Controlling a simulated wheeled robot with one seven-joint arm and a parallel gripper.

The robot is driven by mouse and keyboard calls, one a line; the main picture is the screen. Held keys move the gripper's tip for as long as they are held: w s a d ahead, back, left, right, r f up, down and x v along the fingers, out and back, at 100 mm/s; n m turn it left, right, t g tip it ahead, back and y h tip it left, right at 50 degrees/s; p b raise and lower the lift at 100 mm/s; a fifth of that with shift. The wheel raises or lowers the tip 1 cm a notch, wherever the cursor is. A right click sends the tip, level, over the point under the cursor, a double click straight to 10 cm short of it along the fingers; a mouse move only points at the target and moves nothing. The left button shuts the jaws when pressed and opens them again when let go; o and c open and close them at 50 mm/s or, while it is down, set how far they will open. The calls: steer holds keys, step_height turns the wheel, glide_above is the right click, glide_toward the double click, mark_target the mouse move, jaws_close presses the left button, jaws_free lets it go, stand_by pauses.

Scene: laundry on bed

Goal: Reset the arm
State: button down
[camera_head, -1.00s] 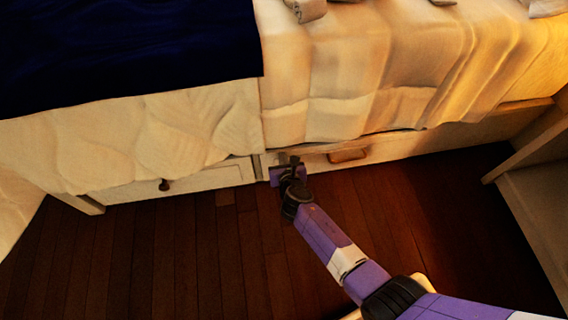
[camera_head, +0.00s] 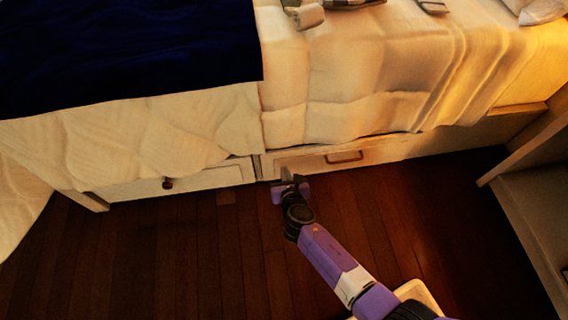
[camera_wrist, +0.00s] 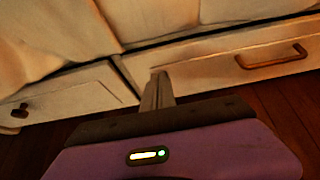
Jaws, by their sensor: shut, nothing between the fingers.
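My gripper (camera_head: 288,177) is at the end of my purple arm, low in front of the bed base, near the gap between two drawers. In the wrist view my gripper (camera_wrist: 158,76) has its fingers together with nothing between them. The fingertips point at the left end of the right drawer front; whether they touch it I cannot tell. The right drawer (camera_head: 310,161) has a wooden bar handle (camera_head: 344,156), which also shows in the wrist view (camera_wrist: 271,57), to the right of my fingers. The left drawer (camera_head: 208,177) has a dark knob (camera_head: 167,183).
The bed has a cream cover (camera_head: 350,85) hanging over the drawers and a dark blue blanket (camera_head: 120,45) at left. Folded cloths (camera_head: 305,15) lie on top. A pale cabinet (camera_head: 530,200) stands at right. The dark wooden floor (camera_head: 190,260) is clear at left.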

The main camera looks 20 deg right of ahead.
steer(key=p+v, duration=0.2)
steer(key=v, duration=0.4)
steer(key=shift+s, duration=0.3)
steer(key=shift+a+r, duration=0.1)
steer(key=a+r+m+t+y, duration=0.1)
steer(key=a+r+m+y, duration=0.3)
steer(key=m, duration=0.4)
steer(key=s+a+r+m+t, duration=0.1)
steer(key=s+r+m+t, duration=0.1)
steer(key=s+r+m, duration=0.6)
steer(key=s+d+r+m, duration=0.3)
steer(key=s+r+m, duration=0.6)
steer(key=s, duration=0.4)
steer(key=s+d+r+m, duration=0.3)
steer(key=s+r+m, duration=0.5)
steer(key=s+r, duration=0.35)
step_height(320, 180, up, 25)
steer(key=p, duration=2.6)
steer(key=shift+r+h, duration=0.15)
steer(key=shift+h, duration=0.15)
